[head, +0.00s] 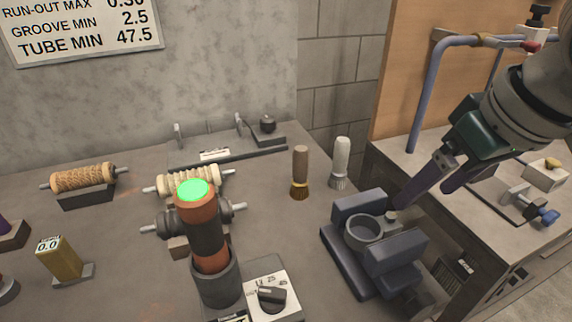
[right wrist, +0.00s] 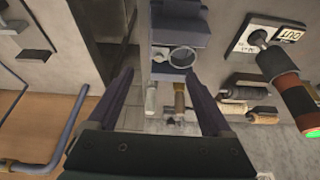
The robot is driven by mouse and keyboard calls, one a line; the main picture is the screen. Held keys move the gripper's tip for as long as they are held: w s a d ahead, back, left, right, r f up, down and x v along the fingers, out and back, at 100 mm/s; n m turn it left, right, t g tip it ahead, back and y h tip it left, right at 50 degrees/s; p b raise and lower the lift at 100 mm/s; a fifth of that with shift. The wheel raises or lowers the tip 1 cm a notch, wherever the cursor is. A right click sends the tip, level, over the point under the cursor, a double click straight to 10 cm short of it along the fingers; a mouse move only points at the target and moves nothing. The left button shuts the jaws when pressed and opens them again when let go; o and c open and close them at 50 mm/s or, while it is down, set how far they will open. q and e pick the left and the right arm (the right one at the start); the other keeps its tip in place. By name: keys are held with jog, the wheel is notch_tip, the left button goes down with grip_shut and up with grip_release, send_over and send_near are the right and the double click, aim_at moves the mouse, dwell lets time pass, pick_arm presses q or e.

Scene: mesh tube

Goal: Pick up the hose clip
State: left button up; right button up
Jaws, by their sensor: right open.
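A grey ring with a small screw head, which looks like the hose clip (head: 362,232), sits between the blue-grey jaws of a vise (head: 389,262) near the bench's right edge. In the right wrist view the ring (right wrist: 183,57) shows ahead, a little right of the middle. My right gripper (head: 425,196) comes in from the upper right. Its two dark fingers are apart and empty, above and to the right of the ring, with one fingertip close to it in the picture. It also shows in the right wrist view (right wrist: 162,75). My left gripper is not in view.
Two upright brushes (head: 300,172) (head: 341,163) stand behind the vise. An orange-and-black tube with a green glowing top (head: 207,230) stands left in a dark holder, beside a dial box (head: 272,295). A side bench (head: 480,215) with blue pipes (head: 432,85) lies right, across a gap.

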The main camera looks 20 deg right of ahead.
send_over(392, 220)
jog(key=s, duration=0.2)
notch_tip(392, 220, down, 4)
jog(key=x, duration=0.1)
jog(key=b+x, duration=0.1)
jog(key=x, duration=0.3)
jog(key=shift+s+f, duration=0.25)
jog(key=shift+w+d+f, duration=0.1)
jog(key=shift+w+f, duration=0.05)
jog(key=shift+f, duration=0.2)
grip_shut()
